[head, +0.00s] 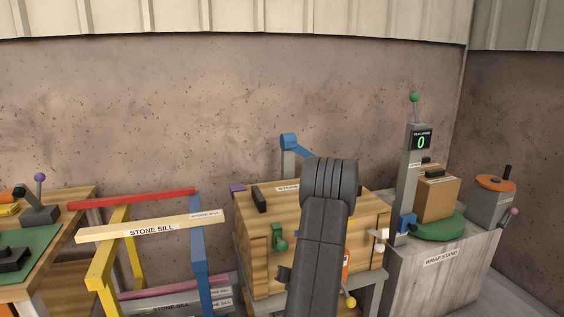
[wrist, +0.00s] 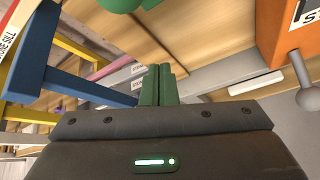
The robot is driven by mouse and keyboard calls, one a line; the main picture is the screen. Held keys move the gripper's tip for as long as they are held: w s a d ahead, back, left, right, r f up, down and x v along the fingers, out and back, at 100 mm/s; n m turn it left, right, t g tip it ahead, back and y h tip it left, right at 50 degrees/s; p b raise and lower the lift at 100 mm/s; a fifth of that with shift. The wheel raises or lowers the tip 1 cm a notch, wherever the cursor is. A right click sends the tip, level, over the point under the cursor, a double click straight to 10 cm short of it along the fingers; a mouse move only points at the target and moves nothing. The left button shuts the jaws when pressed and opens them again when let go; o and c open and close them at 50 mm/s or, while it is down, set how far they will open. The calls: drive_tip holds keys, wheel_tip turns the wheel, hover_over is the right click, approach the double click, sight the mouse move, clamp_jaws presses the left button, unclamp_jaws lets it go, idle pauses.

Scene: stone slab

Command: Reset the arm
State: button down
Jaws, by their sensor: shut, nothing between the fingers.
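My arm (head: 325,220) rises in front of the wooden workbench in the head view and is bent over at the top. Its gripper end is hidden there behind the arm or below the picture. In the wrist view my gripper (wrist: 162,72) shows its two green fingers shut together with nothing between them. A green object (wrist: 120,5) lies just past the fingertips at the top edge. An orange block (wrist: 288,30) with a label and a grey ball-ended lever (wrist: 305,85) are to the right of the fingers.
A rack with blue posts (head: 198,255) and yellow posts holds a labelled stone sill (head: 150,227) at left. A wrap stand (head: 440,262) with a box (head: 438,200) on a green turntable (head: 438,228) is at right. A green-topped table (head: 25,255) is far left.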

drive_tip(key=f+t+b, duration=0.1)
drive_tip(key=b, duration=0.4)
drive_tip(key=w+f+t+y+b, duration=0.1)
drive_tip(key=f+t+b, duration=0.1)
drive_tip(key=b, duration=0.3)
drive_tip(key=f+t+y+b, duration=0.1)
drive_tip(key=f+t+b, duration=0.1)
drive_tip(key=b, duration=0.4)
drive_tip(key=shift+w+a+f+n, duration=0.25)
drive_tip(key=shift+n, duration=0.05)
drive_tip(key=shift+w+b, duration=0.1)
drive_tip(key=shift+b, duration=0.2)
